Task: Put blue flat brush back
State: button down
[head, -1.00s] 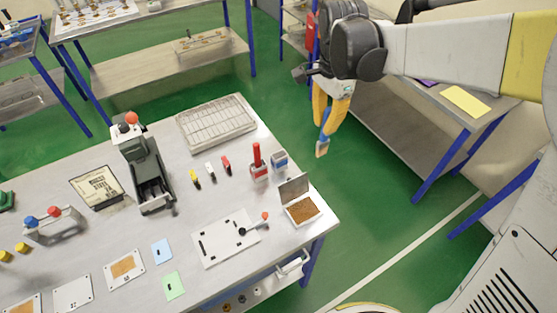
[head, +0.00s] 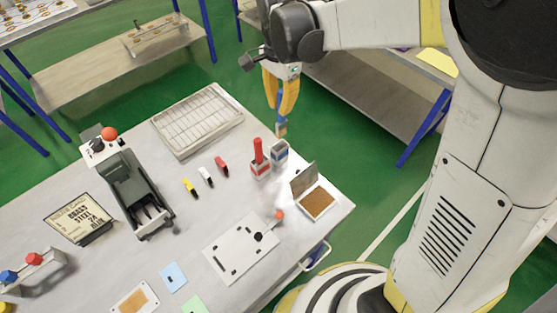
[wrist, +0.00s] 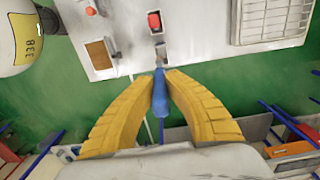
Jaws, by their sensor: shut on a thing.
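My gripper (head: 281,100) is shut on the blue flat brush (head: 282,118), which hangs bristles down. The brush's tan end shows just above the blue-labelled holder (head: 279,151) in the head view; I cannot tell the exact gap. In the wrist view the blue brush (wrist: 160,97) lies between the yellow fingers, its tip close to the grey opening of the holder (wrist: 161,52). The red-labelled holder (head: 261,170) with a red brush (head: 258,150) in it stands just left of the blue-labelled one.
An open box with brown filling (head: 317,203) stands at the table's right edge. A white wire tray (head: 200,120) lies at the back. Yellow, white and red small items (head: 205,177) stand left of the holders.

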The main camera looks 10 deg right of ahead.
aim_at(279, 135)
jog(key=f+b, duration=0.1)
jog(key=f, duration=0.3)
jog(key=f+b, duration=0.1)
jog(key=f, duration=0.3)
jog(key=shift+w+a+f, duration=0.1)
jog(key=shift+w+a, duration=0.05)
jog(key=shift+a, duration=0.05)
jog(key=shift+f+b, duration=0.45)
jog(key=shift+f, duration=1.45)
jog(key=shift+f, duration=0.15)
jog(key=c, duration=1.5)
grip_release()
jog(key=shift+c, duration=0.2)
